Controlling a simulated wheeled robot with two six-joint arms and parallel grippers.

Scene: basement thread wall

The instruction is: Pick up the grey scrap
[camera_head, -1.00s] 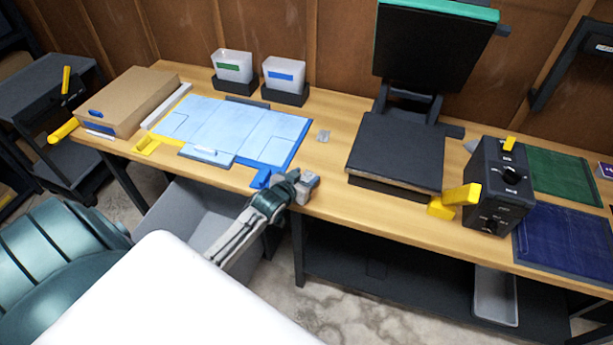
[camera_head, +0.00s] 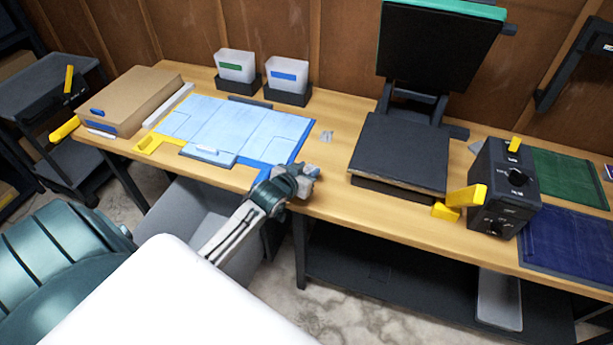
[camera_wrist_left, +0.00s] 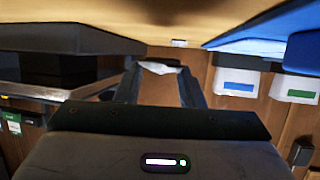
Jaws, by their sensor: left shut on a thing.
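My left gripper (camera_head: 306,173) is over the front edge of the wooden bench, right of the blue mat. It is shut on a small light grey scrap (camera_head: 313,169), partly hidden by the fingers. In the left wrist view the grey scrap (camera_wrist_left: 160,67) sits between the two fingertips. A second small grey piece (camera_head: 326,137) lies on the bench just beyond the gripper, apart from it. My right gripper is not in view.
The light blue mat (camera_head: 235,125) lies left of the gripper. A black press (camera_head: 400,150) stands to the right, with a black control box (camera_head: 503,190) beyond it. Two labelled bins (camera_head: 287,75) stand at the back.

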